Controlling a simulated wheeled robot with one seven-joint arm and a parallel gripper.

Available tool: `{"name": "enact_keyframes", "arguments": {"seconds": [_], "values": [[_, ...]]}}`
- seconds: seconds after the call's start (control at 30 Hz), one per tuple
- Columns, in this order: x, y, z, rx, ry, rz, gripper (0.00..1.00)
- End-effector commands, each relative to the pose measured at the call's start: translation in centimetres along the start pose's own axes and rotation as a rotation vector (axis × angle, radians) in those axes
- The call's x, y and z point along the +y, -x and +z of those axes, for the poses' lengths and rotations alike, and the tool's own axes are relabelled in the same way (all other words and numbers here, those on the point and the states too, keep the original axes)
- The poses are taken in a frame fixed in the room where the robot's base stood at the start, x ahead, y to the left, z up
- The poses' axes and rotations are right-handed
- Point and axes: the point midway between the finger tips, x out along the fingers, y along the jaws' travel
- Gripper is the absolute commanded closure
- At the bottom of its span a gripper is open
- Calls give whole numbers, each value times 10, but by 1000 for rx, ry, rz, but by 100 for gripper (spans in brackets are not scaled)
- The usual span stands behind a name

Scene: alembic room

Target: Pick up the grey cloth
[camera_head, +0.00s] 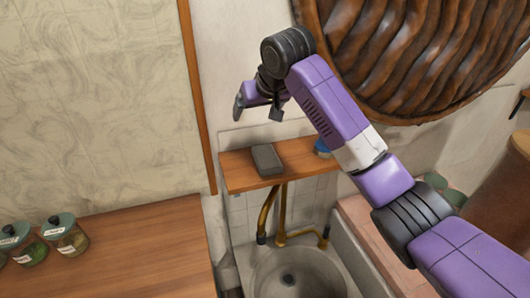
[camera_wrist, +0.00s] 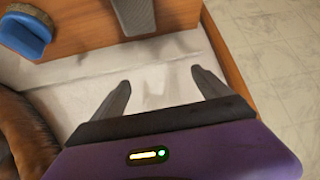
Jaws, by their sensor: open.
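The grey cloth (camera_head: 266,159) looks like a folded, flat grey block. It lies on a wooden shelf (camera_head: 236,176) above the sink. In the wrist view the cloth (camera_wrist: 135,14) is at the top edge, partly cut off. My gripper (camera_head: 257,108) is above the shelf, apart from the cloth. In the wrist view its two fingers (camera_wrist: 160,80) are spread with nothing between them, and the cloth shows beyond their tips.
A blue object (camera_head: 322,148) sits on the shelf right of the cloth, partly behind my arm. A sink (camera_head: 262,282) with brass pipes (camera_head: 268,215) is below. A large carved round piece (camera_head: 400,60) hangs close by my arm. Jars (camera_head: 66,238) stand on the counter (camera_head: 140,255) at left.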

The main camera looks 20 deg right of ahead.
Motion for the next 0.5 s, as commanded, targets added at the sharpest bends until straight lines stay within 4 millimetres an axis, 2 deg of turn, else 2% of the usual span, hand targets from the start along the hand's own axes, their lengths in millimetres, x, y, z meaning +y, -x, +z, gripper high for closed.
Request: {"name": "enact_keyframes", "arguments": {"seconds": [0.1, 0.2, 0.33, 0.5], "values": [[10, -11, 41, -165, -37, 33, 13], [15, -9, 61, -249, -62, 51, 13], [18, -8, 73, -297, -77, 68, 13], [19, -23, 78, -300, -84, 71, 13]]}}
